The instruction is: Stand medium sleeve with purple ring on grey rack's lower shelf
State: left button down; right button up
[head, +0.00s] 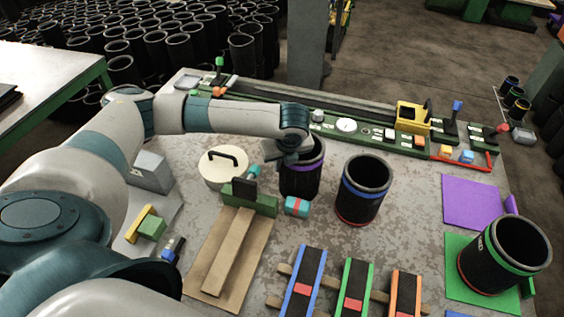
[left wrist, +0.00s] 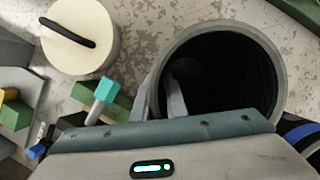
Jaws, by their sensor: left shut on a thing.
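The black sleeve with the purple ring (head: 300,180) is upright near the middle of the table in the head view. Its open mouth shows large in the left wrist view (left wrist: 275,60). My left gripper (head: 294,152) is shut on its rim wall at the left side, with a finger (left wrist: 174,98) inside the mouth. I cannot tell whether its base touches the table. I cannot clearly make out the grey rack. My right gripper is not in view.
A blue-ringed sleeve (head: 363,192) stands close to the right. A green-ringed sleeve (head: 503,255) stands on a green mat (head: 460,258). The purple mat (head: 465,200) is bare. A white lidded disc (head: 222,172) and a teal-and-red block (head: 297,206) are near the held sleeve.

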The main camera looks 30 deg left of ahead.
pick_arm(q)
jog(key=c, duration=1.8)
grip_release()
jog(key=shift+o, duration=0.2)
jog(key=b+v, duration=0.3)
jog(key=v, duration=0.8)
jog(key=shift+d, duration=0.1)
jog(key=shift+s+r, duration=0.15)
jog(key=shift+r, duration=0.4)
